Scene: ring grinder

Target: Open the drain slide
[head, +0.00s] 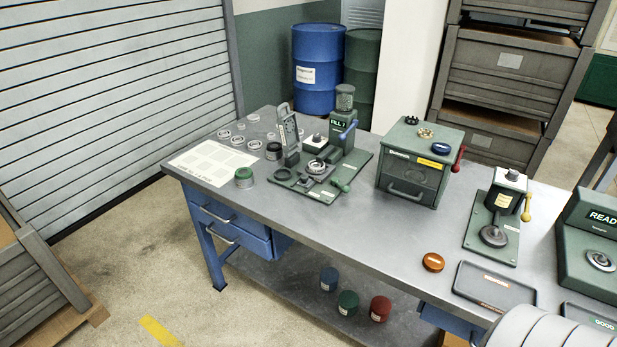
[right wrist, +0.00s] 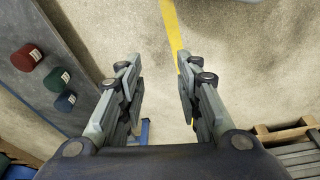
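No part is clearly marked as the drain slide. My right gripper (right wrist: 159,62) is open and empty in the right wrist view, above the floor, away from the benchtop things. My left gripper is not in view.
A green cabinet (head: 410,168) with a front handle and red side lever stands on the bench (head: 330,225). Right of it are a press with a yellow lever (head: 526,207), an orange puck (head: 433,262), a dark tray (head: 494,289) and a "READ" unit (head: 590,238). The bench's front middle is clear.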

